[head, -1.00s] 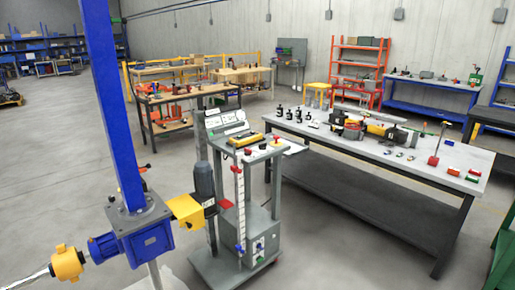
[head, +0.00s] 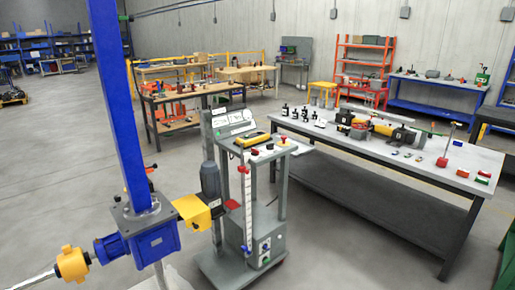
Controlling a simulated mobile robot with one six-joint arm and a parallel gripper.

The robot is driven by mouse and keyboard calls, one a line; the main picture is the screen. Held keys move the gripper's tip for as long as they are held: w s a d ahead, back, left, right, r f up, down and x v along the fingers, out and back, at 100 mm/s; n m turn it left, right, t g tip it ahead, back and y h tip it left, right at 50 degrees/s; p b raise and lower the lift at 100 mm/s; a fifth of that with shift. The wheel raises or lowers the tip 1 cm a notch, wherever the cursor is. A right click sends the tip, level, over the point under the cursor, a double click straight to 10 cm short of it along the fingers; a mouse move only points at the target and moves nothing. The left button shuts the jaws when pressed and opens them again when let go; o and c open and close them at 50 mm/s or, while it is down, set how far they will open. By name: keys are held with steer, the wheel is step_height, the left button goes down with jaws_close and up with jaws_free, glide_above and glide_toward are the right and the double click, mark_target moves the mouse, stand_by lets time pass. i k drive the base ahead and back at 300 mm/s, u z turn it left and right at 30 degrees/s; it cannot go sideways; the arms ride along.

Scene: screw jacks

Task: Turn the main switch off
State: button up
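A grey control cart (head: 240,265) stands near the middle of the head view, with a sloped panel on top. On the panel are a yellow handheld device (head: 252,139), a red knob on a yellow base (head: 283,141) and small dark and red controls. A grey box (head: 264,250) low on the cart carries a few small round controls. I cannot tell which of these is the main switch, or its position. My gripper is not in view.
A blue screw jack (head: 150,240) with a tall blue column stands at the left front, joined by a yellow coupling cover to a grey motor (head: 210,182). A workbench (head: 390,150) with parts stands right of the cart. Open floor lies at left.

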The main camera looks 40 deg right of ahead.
mark_target(255, 152)
steer(key=u, duration=0.05)
steer(key=i, duration=1)
steer(key=z, duration=0.05)
